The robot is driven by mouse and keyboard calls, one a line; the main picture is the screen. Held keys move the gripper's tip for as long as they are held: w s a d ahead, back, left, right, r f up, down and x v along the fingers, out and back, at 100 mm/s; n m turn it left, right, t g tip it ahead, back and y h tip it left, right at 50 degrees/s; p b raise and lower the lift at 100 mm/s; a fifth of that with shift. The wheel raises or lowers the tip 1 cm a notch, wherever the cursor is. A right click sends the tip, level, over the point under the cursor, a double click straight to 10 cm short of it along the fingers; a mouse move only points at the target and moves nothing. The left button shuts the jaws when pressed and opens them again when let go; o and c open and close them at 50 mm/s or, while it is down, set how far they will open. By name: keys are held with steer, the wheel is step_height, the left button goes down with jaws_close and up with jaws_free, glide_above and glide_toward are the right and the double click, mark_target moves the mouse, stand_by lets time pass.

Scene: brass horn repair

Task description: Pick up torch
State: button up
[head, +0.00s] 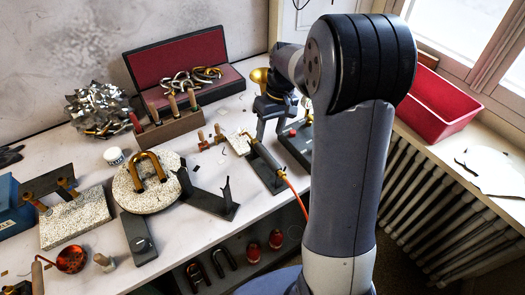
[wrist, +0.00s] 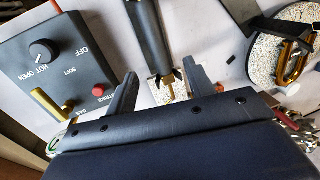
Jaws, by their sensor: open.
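The torch (head: 264,155) lies on a dark stand on the workbench in the head view, with an orange hose running from its near end. In the wrist view the torch's dark body (wrist: 150,35) comes down from the top edge, ending in a brass tip (wrist: 170,88) over a small speckled board. My gripper (head: 270,130) is above the bench close to the torch's far end. In the wrist view my gripper (wrist: 162,72) is open and empty, its two fingers either side of the torch's tip end. I cannot tell the height gap.
A dark control box (wrist: 60,65) with a knob and red button stands beside the torch. A round speckled block (head: 140,198) holds a brass U-bend. A rack of wooden-handled tools (head: 168,130) and a red-lined case (head: 178,58) stand behind. A black forked stand (head: 208,200) is left of the torch.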

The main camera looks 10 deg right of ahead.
mark_target(266, 152)
steer(key=f, duration=0.3)
steer(key=a+f+p, duration=0.1)
steer(key=f, duration=0.3)
steer(key=f+p, duration=0.1)
steer(key=f, duration=0.2)
steer(key=shift+s+a+f, duration=0.15)
steer(key=shift+s+a, duration=0.15)
steer(key=shift+s, duration=0.1)
steer(key=shift+c, duration=0.5)
steer(key=c, duration=0.9)
